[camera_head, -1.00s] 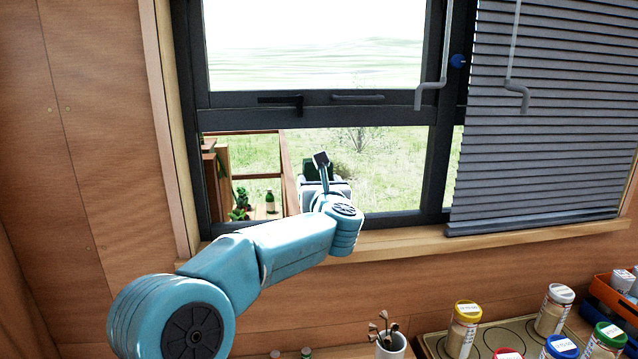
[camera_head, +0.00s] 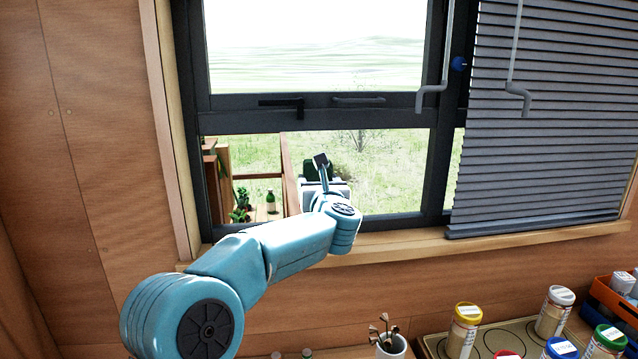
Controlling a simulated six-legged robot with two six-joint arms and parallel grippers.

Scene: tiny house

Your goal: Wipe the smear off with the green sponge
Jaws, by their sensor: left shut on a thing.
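My left arm reaches up from the lower left to the lower window pane (camera_head: 395,165). My left gripper (camera_head: 322,165) is at the pane, left of its middle, seen from behind. It is shut on a dark green block, which looks like the green sponge (camera_head: 310,173); the gripper and wrist hide part of it. I cannot tell whether the sponge touches the glass. I cannot make out a smear on the visible glass. My right gripper is not in view.
Dark window bars frame the pane, with a wooden sill (camera_head: 400,243) below. A grey blind (camera_head: 545,120) covers the right side. Hanging handles (camera_head: 432,98) are in front of the window. Jars (camera_head: 463,330), a white cup (camera_head: 391,346) and an orange crate (camera_head: 612,300) stand at lower right.

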